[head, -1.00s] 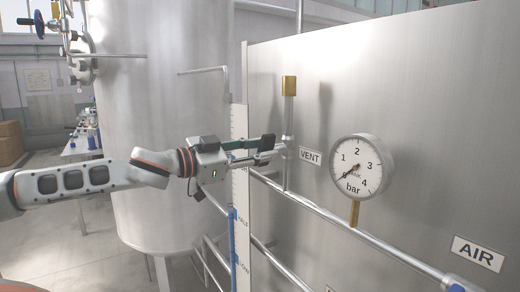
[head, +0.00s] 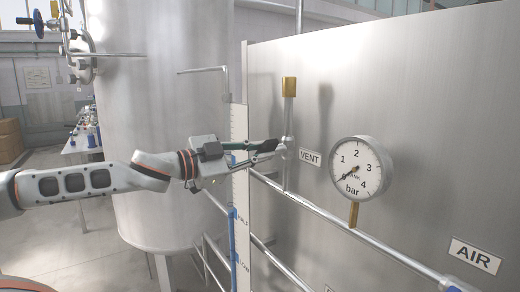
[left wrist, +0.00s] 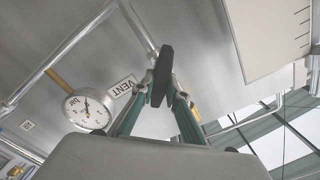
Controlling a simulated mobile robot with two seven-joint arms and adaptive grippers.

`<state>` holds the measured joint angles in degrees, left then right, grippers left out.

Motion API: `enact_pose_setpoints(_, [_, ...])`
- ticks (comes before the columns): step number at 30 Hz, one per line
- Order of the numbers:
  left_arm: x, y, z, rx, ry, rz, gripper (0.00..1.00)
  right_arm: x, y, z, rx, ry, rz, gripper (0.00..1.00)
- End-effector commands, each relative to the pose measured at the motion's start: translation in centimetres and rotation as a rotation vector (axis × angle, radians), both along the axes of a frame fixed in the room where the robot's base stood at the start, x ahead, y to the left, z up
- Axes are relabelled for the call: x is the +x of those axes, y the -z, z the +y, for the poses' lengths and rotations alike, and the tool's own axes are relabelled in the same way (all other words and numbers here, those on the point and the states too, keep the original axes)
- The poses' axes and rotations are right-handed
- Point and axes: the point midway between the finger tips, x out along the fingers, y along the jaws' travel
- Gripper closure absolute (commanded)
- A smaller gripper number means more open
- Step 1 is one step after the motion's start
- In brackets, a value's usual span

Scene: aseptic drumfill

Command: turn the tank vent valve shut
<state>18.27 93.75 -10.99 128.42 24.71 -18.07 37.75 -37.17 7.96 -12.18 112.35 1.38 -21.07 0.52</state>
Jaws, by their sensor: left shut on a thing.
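The vent valve (head: 284,147) sits on a thin vertical pipe with a brass top, beside the VENT label (head: 310,157). My left gripper (head: 270,147) reaches it from the left, with its fingertips right at the valve. The VENT label also shows upside down in the left wrist view (left wrist: 124,86). My right gripper is not in view.
A round pressure gauge (head: 359,168) stands right of the valve, its needle near the low end. A sloping pipe rail (head: 330,215) runs below. A scale strip (head: 240,190) stands left of the valve. An AIR label (head: 475,256) is at the lower right.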

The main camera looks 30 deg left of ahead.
Motion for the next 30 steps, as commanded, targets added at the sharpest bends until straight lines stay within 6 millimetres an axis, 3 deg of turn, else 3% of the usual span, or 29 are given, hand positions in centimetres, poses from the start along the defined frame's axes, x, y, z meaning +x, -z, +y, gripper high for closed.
enact_pose_setpoints(18, [-0.1,0.1,-0.2,0.522,0.001,-0.218,1.0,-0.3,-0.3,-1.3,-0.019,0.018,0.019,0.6])
enact_pose_setpoints(30, [-0.1,0.3,-0.2,0.72,0.001,-0.3,1.0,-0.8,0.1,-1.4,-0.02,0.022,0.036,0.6])
